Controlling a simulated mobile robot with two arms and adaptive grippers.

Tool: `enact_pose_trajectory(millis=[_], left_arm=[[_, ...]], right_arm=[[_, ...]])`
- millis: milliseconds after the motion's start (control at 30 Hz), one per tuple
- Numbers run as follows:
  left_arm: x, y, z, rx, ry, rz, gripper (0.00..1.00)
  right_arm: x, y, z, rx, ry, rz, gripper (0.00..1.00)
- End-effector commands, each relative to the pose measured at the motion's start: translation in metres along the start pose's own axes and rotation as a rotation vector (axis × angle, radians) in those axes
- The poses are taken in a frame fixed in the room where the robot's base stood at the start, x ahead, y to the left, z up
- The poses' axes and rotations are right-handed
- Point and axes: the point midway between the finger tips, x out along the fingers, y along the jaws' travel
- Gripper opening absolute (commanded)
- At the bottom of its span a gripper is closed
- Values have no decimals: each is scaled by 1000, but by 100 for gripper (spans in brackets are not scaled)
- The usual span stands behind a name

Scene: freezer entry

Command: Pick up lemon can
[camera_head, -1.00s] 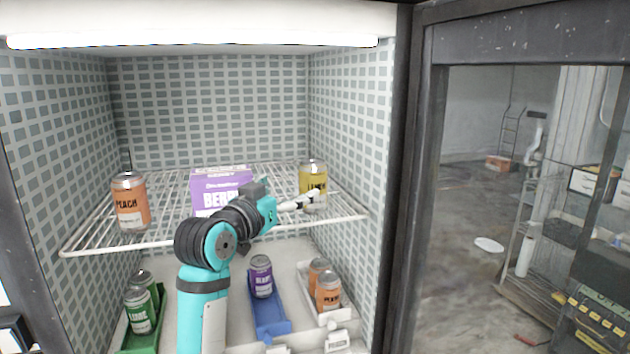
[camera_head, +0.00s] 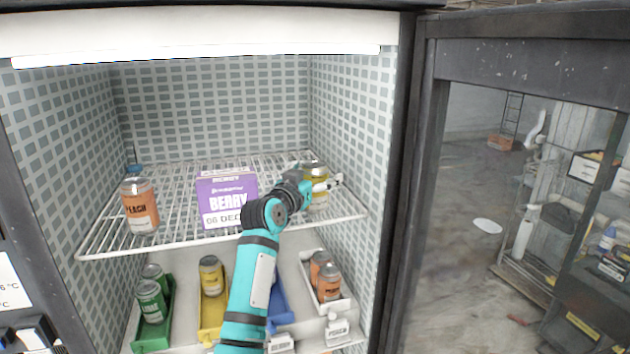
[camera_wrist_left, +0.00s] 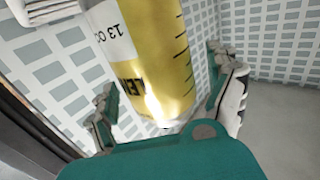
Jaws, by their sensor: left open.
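The yellow lemon can (camera_head: 316,172) stands on the wire shelf at the right, partly hidden by my left gripper. In the left wrist view the can (camera_wrist_left: 150,55) fills the top middle, with part of its black lettering showing. My left gripper (camera_head: 322,185) is at the front of the can. In the left wrist view the left gripper (camera_wrist_left: 165,105) is open, with one finger on each side of the can. I cannot tell whether either finger touches it. My right gripper is not in view.
On the wire shelf (camera_head: 165,238) are a peach can (camera_head: 140,206) at the left and a purple berry box (camera_head: 227,198) in the middle. Below are a green bin (camera_head: 152,338), yellow bin (camera_head: 211,325) and white bin (camera_head: 341,306) holding cans. The freezer's right wall is close to the gripper.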

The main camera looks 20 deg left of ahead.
Motion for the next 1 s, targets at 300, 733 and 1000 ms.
enact_pose_trajectory(millis=[300, 733, 1000], left_arm=[[0, 0, 0, 0, 1, 0, 78], [0, 0, 0, 0, 0, 0, 22], [0, 0, -2, 0, 4, -1, 13]], right_arm=[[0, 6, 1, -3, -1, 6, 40], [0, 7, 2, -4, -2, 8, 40], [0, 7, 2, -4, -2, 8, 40]])
